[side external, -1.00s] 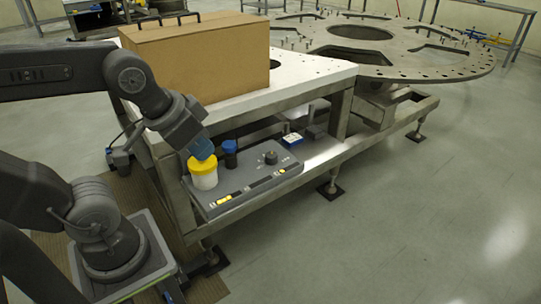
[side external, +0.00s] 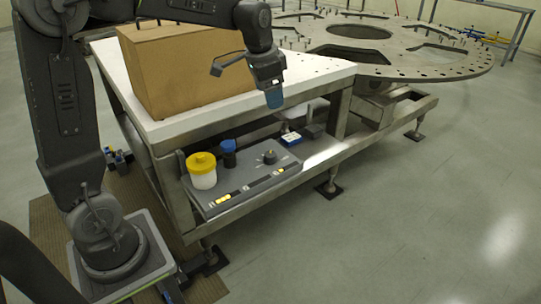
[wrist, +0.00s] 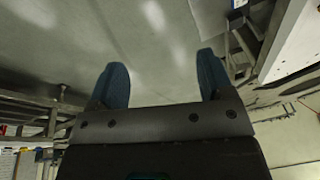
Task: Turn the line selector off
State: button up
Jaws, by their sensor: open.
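The line selector is a small dark round knob (side external: 270,156) on the grey control panel (side external: 225,194), which lies on the low shelf of the frame. My gripper (side external: 273,103) points down above the panel, higher than the knob and apart from it. In the wrist view my gripper (wrist: 158,88) shows two blue fingers spread apart with nothing between them. The knob and panel are not in the wrist view. The knob's exact pointing direction is too small to tell.
A white jar with a yellow lid (side external: 202,170) and a blue-capped dark container (side external: 228,153) stand at the panel's left. A blue and white box (side external: 291,138) lies behind it. A cardboard box (side external: 185,68) sits on the white tabletop (side external: 311,72). Floor at right is clear.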

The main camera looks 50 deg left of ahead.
jog(key=w+a+f+m+g, duration=0.1)
jog(key=w+a+f+m, duration=0.1)
jog(key=w+a+f, duration=0.55)
jog(key=m+g, duration=0.2)
send_over(270, 154)
notch_tip(270, 154, down, 13)
jog(key=shift+h, duration=0.3)
notch_tip(270, 154, down, 14)
jog(key=shift+w+d+f, duration=0.1)
jog(key=c, duration=0.9)
jog(key=shift+c, duration=0.2)
